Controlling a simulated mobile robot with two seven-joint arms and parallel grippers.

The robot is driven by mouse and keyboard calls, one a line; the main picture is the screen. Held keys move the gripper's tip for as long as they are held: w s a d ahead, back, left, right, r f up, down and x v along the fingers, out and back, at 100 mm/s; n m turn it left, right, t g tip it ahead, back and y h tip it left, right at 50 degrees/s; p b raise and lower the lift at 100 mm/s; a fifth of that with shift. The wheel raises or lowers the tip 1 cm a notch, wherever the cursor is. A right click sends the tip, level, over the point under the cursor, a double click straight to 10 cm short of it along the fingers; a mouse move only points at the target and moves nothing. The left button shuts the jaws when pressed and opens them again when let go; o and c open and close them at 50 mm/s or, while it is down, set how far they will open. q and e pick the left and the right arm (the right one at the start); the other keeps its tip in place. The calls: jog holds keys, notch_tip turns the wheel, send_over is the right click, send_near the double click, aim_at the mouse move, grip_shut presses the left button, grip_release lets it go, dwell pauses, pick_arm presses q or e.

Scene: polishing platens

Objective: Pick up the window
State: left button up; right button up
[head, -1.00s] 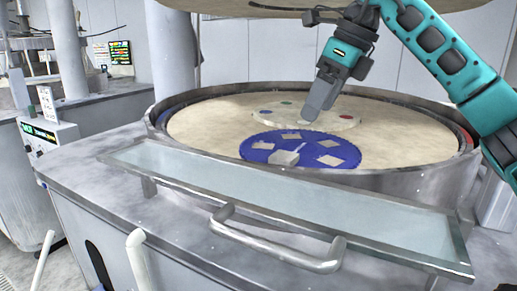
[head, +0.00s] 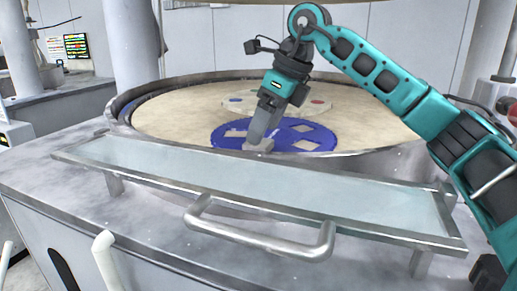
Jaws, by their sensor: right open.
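A blue round carrier (head: 288,124) lies on the beige platen, with several pale square spots in it. A small pale square piece (head: 258,147), seemingly the window, lies at the carrier's near edge. My right gripper (head: 259,141) points down at that piece, with its fingertips over or against it. Its fingers hide most of the piece, and I cannot tell whether they touch it. My right gripper is open. My left gripper is not in view.
A raised glass panel in a metal frame (head: 250,178) with a bar handle (head: 262,240) stands in front of the platen. The platen's metal rim (head: 125,115) surrounds the work area.

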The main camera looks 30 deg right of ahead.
aim_at(262, 142)
jog(key=shift+x, duration=1.55)
jog(key=shift+s+f, duration=0.1)
jog(key=shift+s, duration=0.05)
jog(key=shift+c, duration=0.4)
jog(key=c, duration=1.1)
